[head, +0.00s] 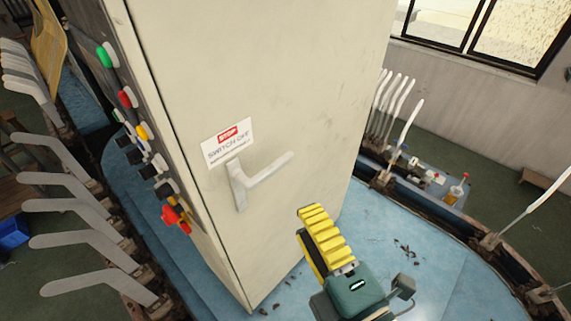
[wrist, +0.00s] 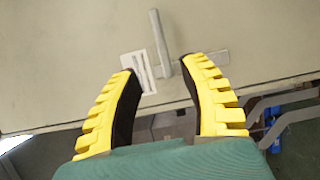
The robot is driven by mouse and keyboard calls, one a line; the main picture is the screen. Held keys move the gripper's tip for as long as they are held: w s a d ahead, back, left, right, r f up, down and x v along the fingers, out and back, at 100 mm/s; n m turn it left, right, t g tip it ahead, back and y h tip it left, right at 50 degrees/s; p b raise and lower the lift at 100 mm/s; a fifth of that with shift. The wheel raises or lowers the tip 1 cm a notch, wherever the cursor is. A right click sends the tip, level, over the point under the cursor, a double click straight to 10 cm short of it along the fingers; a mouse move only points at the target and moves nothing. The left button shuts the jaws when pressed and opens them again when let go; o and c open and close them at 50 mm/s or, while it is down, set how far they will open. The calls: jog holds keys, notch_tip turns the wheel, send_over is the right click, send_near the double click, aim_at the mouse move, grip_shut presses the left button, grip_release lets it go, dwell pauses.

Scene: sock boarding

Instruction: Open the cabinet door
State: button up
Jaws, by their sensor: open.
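The cabinet door (head: 260,90) is a tall cream panel that looks shut, with a narrow dark seam along its left edge in the head view. Its grey lever handle (head: 240,187) has an arm pointing up and to the right, below a "STOP SWITCH OFF" sign (head: 227,142). My gripper (head: 311,232), with yellow ribbed fingers, is to the lower right of the handle and apart from it. In the wrist view my gripper (wrist: 164,72) is open and empty, its fingers pointing at the door (wrist: 60,70). The handle (wrist: 161,45) shows just beyond and between the fingertips.
A panel of coloured buttons and a red switch (head: 176,218) is on the cabinet's left side. White curved sock forms (head: 75,185) line the left, with more (head: 395,105) at the right. The blue round platform (head: 400,230) has some debris on it.

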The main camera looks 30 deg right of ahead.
aim_at(277, 170)
jog(key=w+p, duration=0.1)
jog(key=w, duration=0.3)
jog(key=w+p, duration=0.1)
jog(key=w, duration=0.4)
jog(key=w+d+p, duration=0.1)
jog(key=w, duration=0.3)
jog(key=shift+w, duration=0.2)
grip_shut()
